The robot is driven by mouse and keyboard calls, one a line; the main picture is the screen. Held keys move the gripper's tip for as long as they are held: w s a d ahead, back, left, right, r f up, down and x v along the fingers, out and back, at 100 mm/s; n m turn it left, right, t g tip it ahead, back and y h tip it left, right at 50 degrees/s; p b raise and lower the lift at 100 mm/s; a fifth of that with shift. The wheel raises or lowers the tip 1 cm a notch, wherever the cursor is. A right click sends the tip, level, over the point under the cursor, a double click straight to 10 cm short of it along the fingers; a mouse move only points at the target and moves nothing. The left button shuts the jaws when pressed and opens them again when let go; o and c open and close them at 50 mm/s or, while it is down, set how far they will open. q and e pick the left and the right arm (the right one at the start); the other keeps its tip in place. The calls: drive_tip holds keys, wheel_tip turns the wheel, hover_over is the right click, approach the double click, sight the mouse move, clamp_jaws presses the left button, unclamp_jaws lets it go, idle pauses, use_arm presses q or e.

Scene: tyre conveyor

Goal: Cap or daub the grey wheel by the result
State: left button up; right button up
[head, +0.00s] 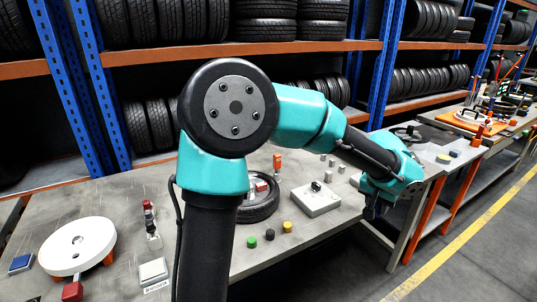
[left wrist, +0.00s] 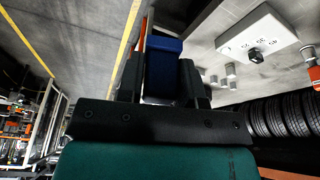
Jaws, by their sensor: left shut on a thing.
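My left gripper (head: 373,208) is at the right front edge of the table, partly hidden by its own wrist. In the left wrist view its two fingers (left wrist: 161,78) are shut on a blue block (left wrist: 163,48). A black tyre (head: 258,211) lies flat on the table, partly behind my arm, with a reddish block (head: 262,186) seen within its ring. I cannot tell for sure which thing is the grey wheel. Green (head: 251,242), black (head: 269,234) and yellow (head: 287,227) small cylinders stand in front of the tyre. My right gripper is out of view.
A pale box with a black knob (head: 316,199) stands right of the tyre; several small grey cylinders (head: 332,162) stand behind it. A white disc (head: 77,246), a blue block (head: 21,263) and a red block (head: 72,291) are at left. Tyre racks (head: 330,48) stand behind.

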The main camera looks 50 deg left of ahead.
use_arm(q)
drive_tip(key=w+a+n, duration=0.2)
drive_tip(key=w+a, duration=0.3)
drive_tip(key=a, duration=0.7)
drive_tip(key=s+a+f+n, duration=0.1)
drive_tip(key=a+f+n, duration=0.1)
drive_tip(key=a, duration=1.5)
drive_tip(key=s+a+f+n+y, duration=0.1)
drive_tip(key=a+f, duration=0.1)
drive_tip(key=a, duration=1.5)
drive_tip(key=shift+s+a+n+y, duration=0.2)
drive_tip(key=shift+a+n+y, duration=0.1)
drive_tip(key=shift+a+n, duration=0.1)
drive_tip(key=shift+f, duration=0.2)
